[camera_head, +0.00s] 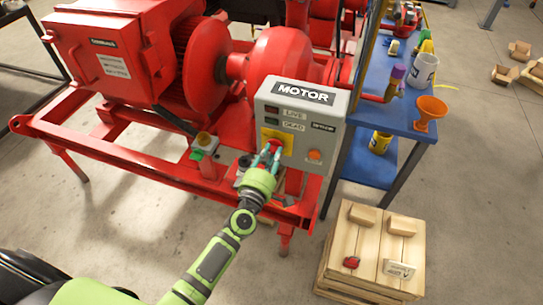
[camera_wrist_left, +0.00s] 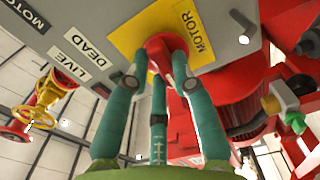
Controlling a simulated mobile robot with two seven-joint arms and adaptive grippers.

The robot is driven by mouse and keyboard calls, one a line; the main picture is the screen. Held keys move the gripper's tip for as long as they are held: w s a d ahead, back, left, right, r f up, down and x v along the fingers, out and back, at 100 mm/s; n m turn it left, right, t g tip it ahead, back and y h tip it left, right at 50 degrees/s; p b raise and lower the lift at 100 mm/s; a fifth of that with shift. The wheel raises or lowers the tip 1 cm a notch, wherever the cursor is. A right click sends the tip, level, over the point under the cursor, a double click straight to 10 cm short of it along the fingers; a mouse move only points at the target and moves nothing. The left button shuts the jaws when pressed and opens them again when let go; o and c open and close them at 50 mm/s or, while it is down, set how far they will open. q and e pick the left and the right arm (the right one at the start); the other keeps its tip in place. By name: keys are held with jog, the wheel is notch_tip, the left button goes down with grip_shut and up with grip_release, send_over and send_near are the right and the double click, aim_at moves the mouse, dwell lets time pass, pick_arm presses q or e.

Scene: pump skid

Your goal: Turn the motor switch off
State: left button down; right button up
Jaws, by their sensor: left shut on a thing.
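The grey motor control box (camera_head: 328,139) with a "MOTOR" label stands at the front of the red skid. On its face is a yellow plate (camera_head: 288,139) carrying the red switch knob (camera_head: 275,147). My left gripper (camera_head: 267,157) is at the plate with its fingers closed around the knob. In the left wrist view, the teal fingers (camera_wrist_left: 160,85) touch the red knob (camera_wrist_left: 167,43) in front of the yellow plate (camera_wrist_left: 124,34). The fingers partly hide the knob, and I cannot tell which way it points. My right gripper is not in view.
"LIVE" and "DEAD" labels (camera_head: 294,126) sit above the plate, and an orange button (camera_head: 314,155) is to its right. A red motor and pump (camera_head: 130,45) stand behind. A blue bench (camera_head: 400,120) and wooden crate (camera_head: 370,262) are to the right. Left-front floor is open.

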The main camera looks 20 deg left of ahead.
pick_arm(q)
jog(key=shift+n, duration=0.5)
jog(key=c, duration=1)
grip_release()
jog(key=shift+c, duration=0.2)
jog(key=shift+s, duration=0.1)
jog(key=s, duration=1.2)
jog(key=shift+a, duration=0.25)
jog(key=shift+w, duration=0.1)
